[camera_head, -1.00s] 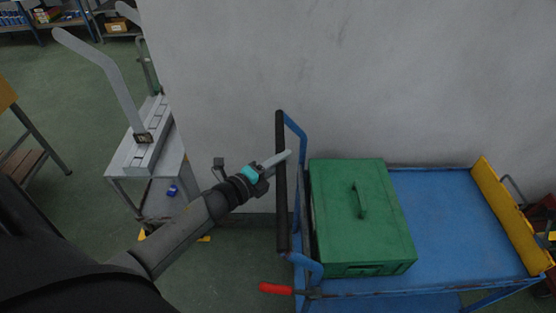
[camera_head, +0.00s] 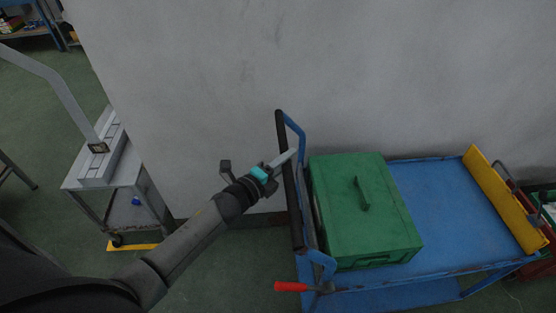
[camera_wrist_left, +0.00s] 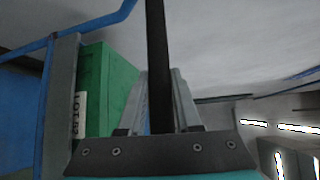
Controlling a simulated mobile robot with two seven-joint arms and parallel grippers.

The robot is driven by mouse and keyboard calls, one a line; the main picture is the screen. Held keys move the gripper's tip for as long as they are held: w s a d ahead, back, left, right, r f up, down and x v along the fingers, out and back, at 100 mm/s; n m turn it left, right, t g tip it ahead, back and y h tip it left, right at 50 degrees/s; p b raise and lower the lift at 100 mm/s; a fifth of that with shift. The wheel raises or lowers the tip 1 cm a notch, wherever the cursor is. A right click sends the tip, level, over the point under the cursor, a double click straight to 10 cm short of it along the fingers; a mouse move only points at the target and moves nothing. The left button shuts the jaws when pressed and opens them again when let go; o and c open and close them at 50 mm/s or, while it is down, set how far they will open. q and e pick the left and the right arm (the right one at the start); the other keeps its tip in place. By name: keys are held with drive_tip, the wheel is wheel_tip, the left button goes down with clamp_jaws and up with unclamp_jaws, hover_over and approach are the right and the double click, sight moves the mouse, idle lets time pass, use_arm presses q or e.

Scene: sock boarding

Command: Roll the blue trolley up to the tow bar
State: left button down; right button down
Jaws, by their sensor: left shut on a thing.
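The blue trolley (camera_head: 450,200) stands along the grey wall, with a black-gripped push handle (camera_head: 290,190) on its left end. My left gripper (camera_head: 287,160) is shut on that handle; in the left wrist view the dark bar (camera_wrist_left: 158,70) runs between the fingers. A green box (camera_head: 365,205) with a lid handle sits on the trolley's left part; its label shows in the left wrist view (camera_wrist_left: 79,115). A red-gripped lever (camera_head: 292,287) sticks out at the trolley's lower left. I see no tow bar that I can identify. My right gripper is not in view.
A grey wall (camera_head: 300,70) runs close behind the trolley. A grey cart (camera_head: 110,165) with a bent upright arm stands at left, near a yellow floor marking (camera_head: 135,246). A yellow board (camera_head: 505,200) closes the trolley's right end, with red crates (camera_head: 537,260) beyond.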

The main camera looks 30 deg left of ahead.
use_arm(q)
drive_tip(key=shift+w+d, duration=0.35)
drive_tip(key=shift+d, duration=0.2)
drive_tip(key=shift+d+r, duration=0.1)
drive_tip(key=shift+d, duration=0.25)
drive_tip(key=c, duration=1)
unclamp_jaws()
drive_tip(key=o, duration=0.3)
drive_tip(key=shift+w+d, duration=0.1)
drive_tip(key=shift+w, duration=0.15)
drive_tip(key=shift+o, duration=0.5)
drive_tip(key=shift+s, duration=0.1)
drive_tip(key=shift+a, duration=0.2)
